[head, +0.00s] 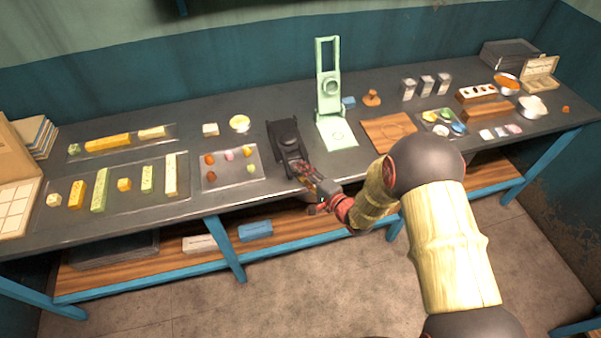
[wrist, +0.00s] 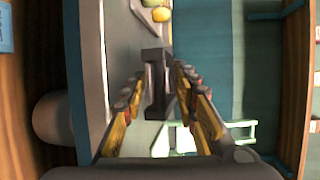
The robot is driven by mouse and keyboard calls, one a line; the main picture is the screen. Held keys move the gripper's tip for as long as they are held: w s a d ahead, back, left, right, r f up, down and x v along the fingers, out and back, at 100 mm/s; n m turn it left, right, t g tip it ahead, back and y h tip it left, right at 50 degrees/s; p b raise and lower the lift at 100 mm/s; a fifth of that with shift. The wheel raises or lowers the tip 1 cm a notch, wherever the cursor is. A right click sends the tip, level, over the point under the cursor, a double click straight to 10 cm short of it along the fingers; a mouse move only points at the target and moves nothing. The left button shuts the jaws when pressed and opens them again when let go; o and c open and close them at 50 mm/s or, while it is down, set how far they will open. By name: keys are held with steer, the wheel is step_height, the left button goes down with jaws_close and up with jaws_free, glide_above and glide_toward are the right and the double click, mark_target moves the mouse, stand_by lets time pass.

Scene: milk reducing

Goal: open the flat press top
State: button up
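The flat press (head: 286,138) is a black device on the bench, left of the pale green press. Its top looks lowered, though the dark parts are hard to separate. My gripper (head: 305,173) is at the front edge of the bench, close to the near end of the flat press. In the wrist view, a dark T-shaped handle (wrist: 157,72) of the press lies between the two fingers of my gripper (wrist: 160,76). The fingers are spread, with a visible gap beside the handle. Contact is not clear.
A pale green upright press (head: 328,85) stands right of the flat press. A clear tray (head: 232,181) with small coloured pieces lies close to its left. A wooden board (head: 389,133) lies farther right. A blue-framed lower shelf (head: 180,257) runs under the bench front.

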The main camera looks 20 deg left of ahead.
steer(key=shift+c, duration=1.2)
steer(key=c, duration=0.4)
steer(key=shift+s, duration=0.1)
jaws_close()
